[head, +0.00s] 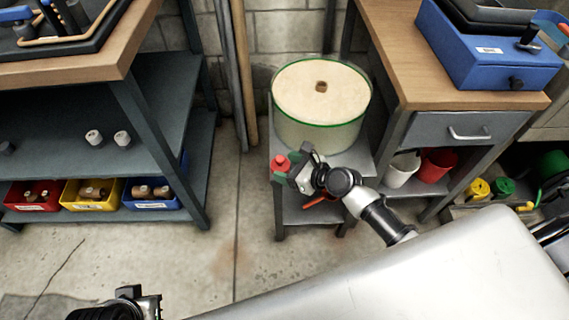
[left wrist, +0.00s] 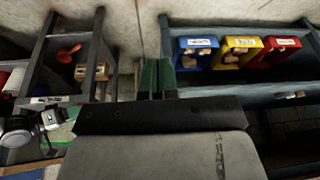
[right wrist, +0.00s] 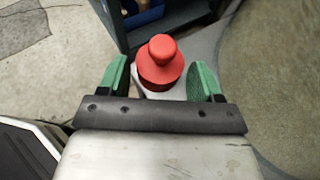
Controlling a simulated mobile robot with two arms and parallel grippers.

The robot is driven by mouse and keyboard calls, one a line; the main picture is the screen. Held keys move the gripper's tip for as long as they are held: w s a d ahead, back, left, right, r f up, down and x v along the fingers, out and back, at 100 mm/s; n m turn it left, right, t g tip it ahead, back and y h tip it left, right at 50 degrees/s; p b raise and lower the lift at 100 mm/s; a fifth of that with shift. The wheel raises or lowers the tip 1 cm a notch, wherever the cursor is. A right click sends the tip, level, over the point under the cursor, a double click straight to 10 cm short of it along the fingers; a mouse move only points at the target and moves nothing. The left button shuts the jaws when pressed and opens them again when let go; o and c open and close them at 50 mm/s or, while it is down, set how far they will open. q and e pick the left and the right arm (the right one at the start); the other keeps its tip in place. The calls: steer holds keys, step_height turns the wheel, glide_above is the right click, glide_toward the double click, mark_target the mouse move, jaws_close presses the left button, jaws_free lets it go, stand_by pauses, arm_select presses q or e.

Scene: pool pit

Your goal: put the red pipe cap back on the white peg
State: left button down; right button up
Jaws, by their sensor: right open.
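The red pipe cap (head: 281,161) is at the front left corner of the grey stand, with its round knob upward. In the right wrist view the cap (right wrist: 161,62) lies between the two green fingertips, with a gap showing on the right side. My right gripper (head: 286,173) is open around it. I cannot make out a white peg; whatever is under the cap is hidden. My left gripper (head: 140,297) is low at the bottom left of the head view. In the left wrist view its green fingers (left wrist: 157,76) are together with nothing visible between them.
A large pale drum with a green rim (head: 320,105) stands on the grey stand (head: 362,162), close to my right gripper. A shelf unit (head: 60,130) with two small white pieces and coloured bins is at left. A wooden-topped bench (head: 400,45) is at right.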

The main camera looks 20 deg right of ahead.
mark_target(283, 166)
steer(key=shift+s+d+r, duration=0.15)
steer(key=shift+s+r, duration=0.05)
steer(key=shift+p+v, duration=0.85)
steer(key=shift+v, duration=0.5)
arm_select(q)
steer(key=shift+g, duration=0.4)
steer(key=shift+s+p+x, duration=0.15)
steer(key=shift+p+x, duration=0.35)
steer(key=shift+x, duration=0.9)
steer(key=shift+s+p+x, duration=0.1)
steer(key=shift+p+x, duration=0.35)
steer(key=shift+x, duration=0.95)
arm_select(e)
steer(key=shift+v, duration=2.7)
steer(key=shift+f, duration=0.1)
